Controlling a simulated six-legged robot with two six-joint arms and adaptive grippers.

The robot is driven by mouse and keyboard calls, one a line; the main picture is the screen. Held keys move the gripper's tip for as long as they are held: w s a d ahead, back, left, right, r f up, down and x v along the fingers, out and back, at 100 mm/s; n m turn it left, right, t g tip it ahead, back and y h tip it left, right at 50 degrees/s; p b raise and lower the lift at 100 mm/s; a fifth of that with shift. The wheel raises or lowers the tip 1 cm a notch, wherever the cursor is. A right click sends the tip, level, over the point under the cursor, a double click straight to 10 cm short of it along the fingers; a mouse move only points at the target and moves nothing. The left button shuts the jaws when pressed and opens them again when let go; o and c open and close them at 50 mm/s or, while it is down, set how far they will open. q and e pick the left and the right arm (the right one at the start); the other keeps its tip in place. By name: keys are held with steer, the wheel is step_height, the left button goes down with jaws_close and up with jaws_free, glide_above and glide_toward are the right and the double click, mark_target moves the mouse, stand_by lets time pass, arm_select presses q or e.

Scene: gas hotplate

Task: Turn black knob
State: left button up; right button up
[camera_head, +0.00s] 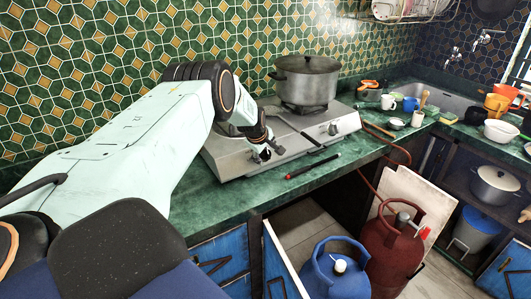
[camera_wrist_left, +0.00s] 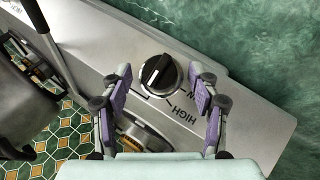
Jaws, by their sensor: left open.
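In the left wrist view a black knob (camera_wrist_left: 158,71) with a silver rim sits on the grey hotplate panel. The words HIGH and part of another label are printed beside it. My left gripper (camera_wrist_left: 160,80) is open, with one purple-padded finger on each side of the knob and a visible gap to both. In the head view the left gripper (camera_head: 264,151) is at the front left of the hotplate (camera_head: 235,160) and largely hides this knob. A second knob (camera_head: 333,129) shows further right on the hotplate front. My right gripper is in neither view.
A lidded steel pot (camera_head: 306,80) stands on the hotplate's back right. A red and black pen-like object (camera_head: 312,166) lies on the green counter (camera_head: 225,205) in front. Cups and bowls crowd the right counter. Blue (camera_head: 335,275) and red gas cylinders (camera_head: 392,250) stand below.

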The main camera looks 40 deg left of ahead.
arm_select(q)
steer(key=v, duration=1.2)
stand_by(0.6)
stand_by(0.4)
